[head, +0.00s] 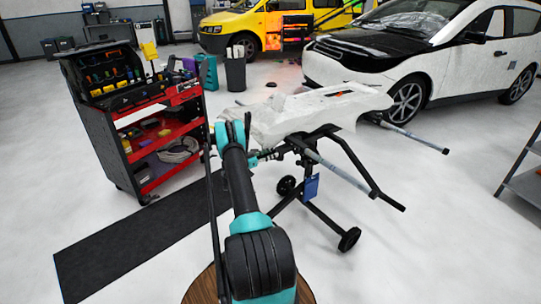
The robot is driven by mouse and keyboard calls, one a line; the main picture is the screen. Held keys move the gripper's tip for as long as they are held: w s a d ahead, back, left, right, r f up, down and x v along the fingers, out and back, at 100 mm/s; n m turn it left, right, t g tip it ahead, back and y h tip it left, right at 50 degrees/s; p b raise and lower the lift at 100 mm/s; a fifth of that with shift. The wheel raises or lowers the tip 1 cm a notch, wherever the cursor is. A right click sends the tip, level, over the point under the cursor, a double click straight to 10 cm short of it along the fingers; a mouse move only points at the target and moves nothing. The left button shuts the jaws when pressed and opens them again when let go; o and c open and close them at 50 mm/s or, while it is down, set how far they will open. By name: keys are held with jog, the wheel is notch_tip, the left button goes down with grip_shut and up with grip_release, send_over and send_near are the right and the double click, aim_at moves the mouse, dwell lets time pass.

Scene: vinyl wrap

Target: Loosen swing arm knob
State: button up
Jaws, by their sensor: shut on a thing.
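A black wheeled stand (325,205) stands ahead of me and carries a large white panel (320,108) on its swing arms. One grey swing arm (340,172) reaches out to the lower right from under the panel. My arm rises from the bottom middle and bends at a teal elbow. My gripper (271,154) is small and partly hidden behind my arm, at the left side of the stand's upper frame, below the panel. It is shut on the swing arm knob there. The knob itself is too small and covered to make out.
A red and black tool cart (130,125) stands at the left, with a dark mat (150,245) on the floor. A grey bin (235,74), a white car (420,50) and a yellow van (240,25) are behind. A shelf (522,180) is at the right edge. Floor in front right is clear.

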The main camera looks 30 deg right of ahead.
jog(key=shift+n, duration=0.5)
jog(key=o, duration=0.8)
jog(key=shift+o, duration=0.2)
jog(key=shift+a+m, duration=0.15)
jog(key=shift+m, duration=0.65)
jog(key=a, duration=1.7)
jog(key=shift+w, duration=0.45)
